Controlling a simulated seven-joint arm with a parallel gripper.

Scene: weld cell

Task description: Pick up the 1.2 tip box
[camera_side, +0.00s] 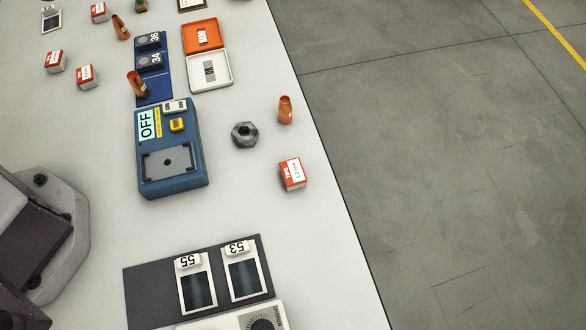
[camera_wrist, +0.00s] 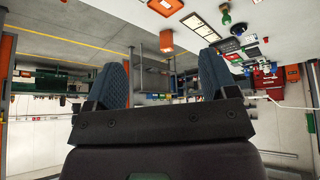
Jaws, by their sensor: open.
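A small red and white tip box (camera_side: 293,174) sits on the white table near its right edge in the side view, and its label seems to read 1.2. My gripper (camera_wrist: 162,78) shows in the wrist view with its two blue ridged fingers apart and nothing between them. My gripper's fingers are not in the side view, so their distance from the box cannot be told there. I cannot pick out the 1.2 box in the wrist view.
Several similar tip boxes (camera_side: 87,77) stand at the upper left. A hex nut (camera_side: 244,134), a copper nozzle (camera_side: 285,109) and a blue OFF device (camera_side: 170,183) are near the 1.2 box. A dark mat (camera_side: 150,290) with lens plates lies in front.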

